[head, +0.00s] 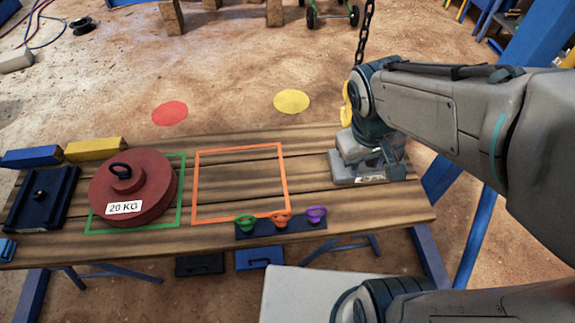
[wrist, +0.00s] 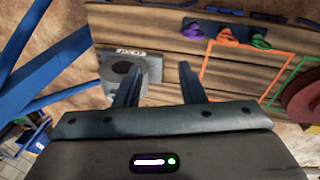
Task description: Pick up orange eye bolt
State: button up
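The orange eye bolt (head: 281,218) stands in the middle of a dark holder (head: 256,231) at the table's front edge, between a green eye bolt (head: 245,222) and a purple one (head: 316,215). In the wrist view the orange eye bolt (wrist: 229,36) shows at the upper right, beyond my fingertips. My gripper (wrist: 158,72) is open with nothing between its fingers. It is over the table's right end, to the right of the holder and apart from the bolts. In the head view my arm partly hides it.
A grey block (head: 345,168) stands on the table's right end near my gripper. A red 20 KG weight (head: 150,190) sits at the left in a green outline. The orange outline (head: 196,190) is empty. A chain (head: 366,25) hangs behind my arm.

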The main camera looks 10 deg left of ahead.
jog(key=w+a+f+n+h+b, duration=0.2)
jog(key=w+a+f+n+b, duration=0.2)
jog(key=a+f+n, duration=0.6)
jog(key=n+t+b, duration=0.1)
jog(key=n+b, duration=0.1)
jog(key=n, duration=0.3)
send_near(279, 212)
jog(key=shift+b+x, duration=1.1)
jog(key=shift+x, duration=4.3)
grip_shut()
